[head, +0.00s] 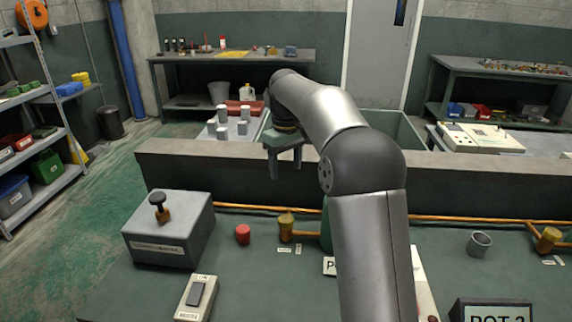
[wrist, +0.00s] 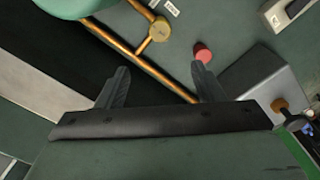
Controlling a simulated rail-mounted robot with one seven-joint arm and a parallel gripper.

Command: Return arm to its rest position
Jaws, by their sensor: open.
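My gripper (head: 286,163) hangs at the end of my arm in the head view, above the low dark wall behind the bench. Its two fingers are apart with nothing between them. In the wrist view the spread fingers of my gripper (wrist: 160,88) show over the bench and a copper pipe. A red cap (head: 243,234) stands on the bench, and it also shows in the wrist view (wrist: 203,53), near one fingertip but apart in depth. A brass valve fitting (head: 285,226) stands to its right, also in the wrist view (wrist: 159,29).
A grey box with a black knob (head: 168,229) stands at the bench's left. A small switch box (head: 197,297) lies in front. A metal cup (head: 479,243) and another brass valve (head: 548,238) are at the right. My arm hides part of the bench's middle. The low wall (head: 450,173) runs behind.

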